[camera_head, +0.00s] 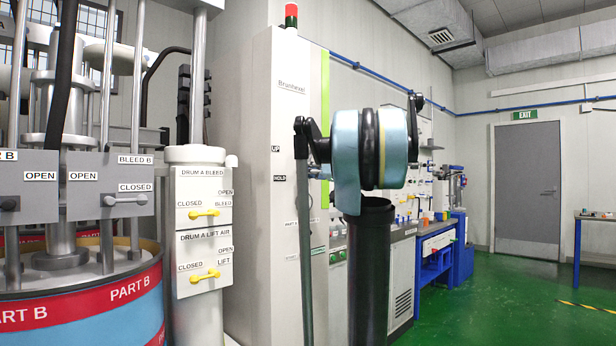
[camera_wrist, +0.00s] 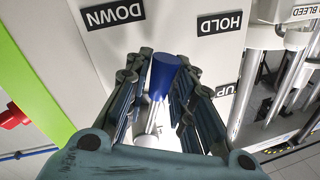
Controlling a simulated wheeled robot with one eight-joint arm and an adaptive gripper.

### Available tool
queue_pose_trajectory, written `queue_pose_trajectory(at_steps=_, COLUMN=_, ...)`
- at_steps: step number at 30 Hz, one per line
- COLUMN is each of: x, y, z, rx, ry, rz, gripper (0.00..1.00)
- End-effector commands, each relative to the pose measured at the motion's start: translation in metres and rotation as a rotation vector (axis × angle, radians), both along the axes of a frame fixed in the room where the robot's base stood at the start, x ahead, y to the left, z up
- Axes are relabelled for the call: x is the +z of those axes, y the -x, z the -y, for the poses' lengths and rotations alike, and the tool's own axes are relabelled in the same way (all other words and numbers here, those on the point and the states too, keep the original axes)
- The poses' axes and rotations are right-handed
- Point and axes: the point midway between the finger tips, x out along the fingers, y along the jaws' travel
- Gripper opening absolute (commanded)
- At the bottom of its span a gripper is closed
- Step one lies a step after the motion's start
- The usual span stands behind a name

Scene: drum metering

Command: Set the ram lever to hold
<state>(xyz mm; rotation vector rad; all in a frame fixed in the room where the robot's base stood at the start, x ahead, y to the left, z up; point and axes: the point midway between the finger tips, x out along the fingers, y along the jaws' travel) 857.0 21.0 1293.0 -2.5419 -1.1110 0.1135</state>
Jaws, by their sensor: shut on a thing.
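The ram lever, with a blue knob (camera_wrist: 165,75) and a bright metal shaft, shows in the wrist view. My gripper (camera_wrist: 157,90) is around it, with a dark finger on each side, shut on it. The labels DOWN (camera_wrist: 113,13), HOLD (camera_wrist: 220,23) and UP (camera_wrist: 226,91) appear upside down on the white panel beyond. I cannot tell which label the lever lines up with. In the head view the UP label (camera_head: 276,149) and HOLD label (camera_head: 279,179) show on the tall white cabinet (camera_head: 258,110); the lever is not visible there.
At the left stand the Part B drum (camera_head: 80,310) and a white post with yellow DRUM A BLEED (camera_head: 204,213) and DRUM A LIFT AIR (camera_head: 205,275) handles. A blue workbench (camera_head: 437,245) is beyond my arm. Green floor (camera_head: 500,310) is open at the right.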

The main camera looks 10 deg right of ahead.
Motion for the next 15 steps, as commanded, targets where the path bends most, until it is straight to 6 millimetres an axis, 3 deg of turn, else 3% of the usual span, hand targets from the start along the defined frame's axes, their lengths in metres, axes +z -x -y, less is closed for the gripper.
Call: queue_pose_trajectory(at_steps=15, x=0.013, y=0.015, z=-0.020, rx=0.000, ry=-0.276, rz=-0.202, gripper=0.00)
